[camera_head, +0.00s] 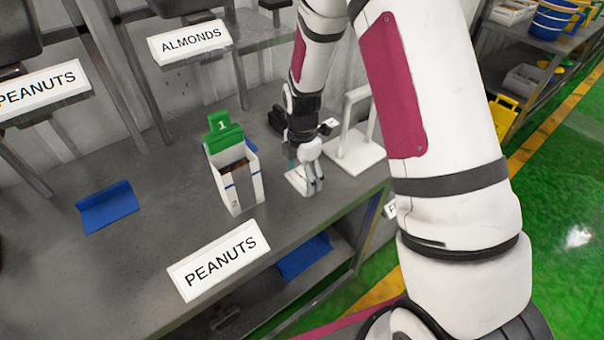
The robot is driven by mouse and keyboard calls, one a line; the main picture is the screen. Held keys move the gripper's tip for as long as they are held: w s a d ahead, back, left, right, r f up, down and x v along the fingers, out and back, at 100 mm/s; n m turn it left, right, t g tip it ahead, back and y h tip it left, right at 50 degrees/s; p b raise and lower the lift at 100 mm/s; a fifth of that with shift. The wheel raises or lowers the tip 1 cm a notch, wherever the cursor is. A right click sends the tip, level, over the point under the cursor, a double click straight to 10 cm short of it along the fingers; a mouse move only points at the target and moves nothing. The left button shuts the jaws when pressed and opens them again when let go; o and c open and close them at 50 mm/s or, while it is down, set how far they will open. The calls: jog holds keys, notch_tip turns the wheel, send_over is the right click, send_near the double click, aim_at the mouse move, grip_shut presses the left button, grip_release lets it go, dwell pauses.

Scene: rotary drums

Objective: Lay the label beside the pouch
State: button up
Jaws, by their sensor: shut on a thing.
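My gripper (313,184) is low over the grey metal table, right of the middle. It is shut on a small whitish, pale-green piece (297,178), which could be the label; the fingers partly hide it, and I cannot tell whether it touches the table. An open white box (237,185) with brown contents and a green "1" card (224,133) stands just left of my gripper.
A white stand (355,150) is close to the right of my gripper. PEANUTS (218,260) and ALMONDS (188,41) signs are at the front edge and the back. Another blue piece (303,257) lies on the lower shelf. The table (150,260) has free room between the blue piece and box.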

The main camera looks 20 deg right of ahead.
aim_at(302, 179)
jog(key=o, duration=1)
jog(key=shift+o, duration=0.2)
notch_tip(302, 179, up, 12)
jog(key=s+r+m+t, duration=0.2)
jog(key=s+r+m, duration=0.75)
jog(key=r, duration=0.45)
jog(key=s+r+m+t, duration=0.2)
jog(key=s+r+m, duration=0.2)
jog(key=s+m, duration=0.8)
jog(key=s, duration=0.4)
jog(key=shift+d+t, duration=0.35)
jog(key=shift+t, duration=0.05)
jog(key=shift+r, duration=0.1)
